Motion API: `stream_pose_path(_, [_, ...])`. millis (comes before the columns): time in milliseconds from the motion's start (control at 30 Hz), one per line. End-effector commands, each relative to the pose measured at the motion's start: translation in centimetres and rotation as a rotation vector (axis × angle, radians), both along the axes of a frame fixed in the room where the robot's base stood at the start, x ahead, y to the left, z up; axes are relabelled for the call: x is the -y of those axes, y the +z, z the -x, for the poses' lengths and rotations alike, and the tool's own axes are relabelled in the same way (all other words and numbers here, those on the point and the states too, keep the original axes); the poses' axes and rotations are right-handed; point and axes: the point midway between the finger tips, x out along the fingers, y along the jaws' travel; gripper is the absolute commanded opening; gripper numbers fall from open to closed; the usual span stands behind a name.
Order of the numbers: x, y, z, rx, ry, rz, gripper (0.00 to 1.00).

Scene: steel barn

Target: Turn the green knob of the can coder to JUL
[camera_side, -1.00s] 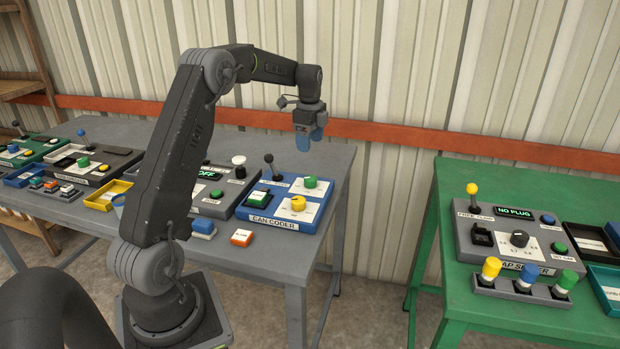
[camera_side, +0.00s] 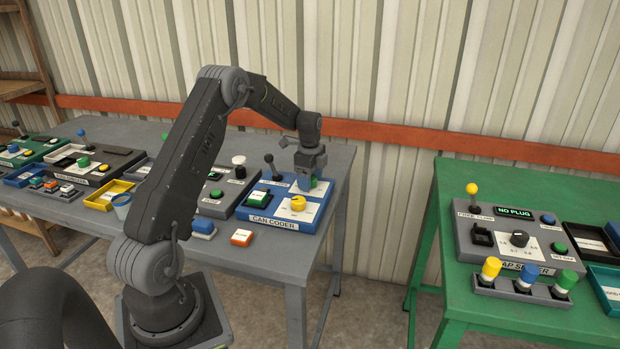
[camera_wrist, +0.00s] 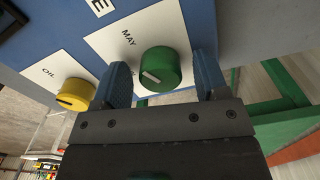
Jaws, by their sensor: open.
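The can coder (camera_side: 272,226) is a blue panel at the right end of the grey table. Its green knob (camera_wrist: 160,68) carries a white pointer mark and stands on a white plate; the label MAY shows beside it in the wrist view, and other labels on that plate are hidden. My gripper (camera_wrist: 165,80) is open, with one blue finger on each side of the green knob. In the side view my gripper (camera_side: 310,180) is lowered at the panel and largely hides the knob. A JUL label cannot be made out.
A yellow knob (camera_wrist: 74,95) with the label OIL sits beside the left finger. The panel also has a black lever (camera_side: 270,165) and a green button (camera_side: 259,199). An orange-white block (camera_side: 242,238) lies in front. The green table (camera_side: 470,320) is apart at right.

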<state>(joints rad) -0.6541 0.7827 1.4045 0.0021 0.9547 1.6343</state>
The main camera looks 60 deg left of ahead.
Motion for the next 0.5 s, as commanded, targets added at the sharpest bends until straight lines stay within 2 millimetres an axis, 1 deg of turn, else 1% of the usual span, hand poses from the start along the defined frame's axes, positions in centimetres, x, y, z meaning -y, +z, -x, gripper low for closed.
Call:
stream_pose_path(67, [0.00,0.02,0.00,0.000,0.000,0.000,0.67])
stream_pose_path(500, [-0.01,0.07,-0.01,0.000,0.000,0.000,0.25])
